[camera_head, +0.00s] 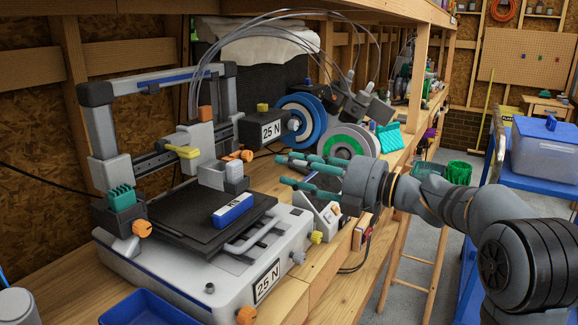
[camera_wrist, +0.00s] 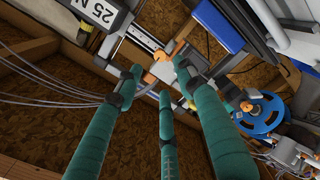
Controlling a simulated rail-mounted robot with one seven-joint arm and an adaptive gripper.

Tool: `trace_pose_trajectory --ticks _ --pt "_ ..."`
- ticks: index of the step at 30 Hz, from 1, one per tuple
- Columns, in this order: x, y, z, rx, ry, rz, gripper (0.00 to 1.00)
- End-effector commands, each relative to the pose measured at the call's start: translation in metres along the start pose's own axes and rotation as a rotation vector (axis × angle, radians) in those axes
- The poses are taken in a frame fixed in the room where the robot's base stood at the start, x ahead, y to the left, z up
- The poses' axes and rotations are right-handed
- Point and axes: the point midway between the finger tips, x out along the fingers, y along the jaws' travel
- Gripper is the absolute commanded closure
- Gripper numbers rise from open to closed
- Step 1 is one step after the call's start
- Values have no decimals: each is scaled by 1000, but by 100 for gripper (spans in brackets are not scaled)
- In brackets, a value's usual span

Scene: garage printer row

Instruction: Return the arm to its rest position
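My gripper (camera_head: 284,170) has three teal fingers and points left, level in the air at the right of the 3D printer (camera_head: 200,255). The fingers are spread apart and nothing shows between them. In the wrist view, the fingertips of my gripper (camera_wrist: 160,75) are separate, with the printer's parts beyond them. My arm reaches in from the right edge of the head view. A blue and white block (camera_head: 232,210) lies on the printer's black bed, apart from my gripper.
A wooden post (camera_head: 416,80) rises behind my arm. A blue tray (camera_head: 148,310) sits at the front left. A blue cart with a clear bin (camera_head: 545,150) stands at right.

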Motion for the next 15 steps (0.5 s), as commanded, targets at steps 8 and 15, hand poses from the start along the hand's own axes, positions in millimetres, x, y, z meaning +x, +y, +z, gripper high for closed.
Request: trace_pose_trajectory --ticks 8,15 --pt "6 0 0 1 0 0 61" --pt "44 0 -1 1 3 0 61"
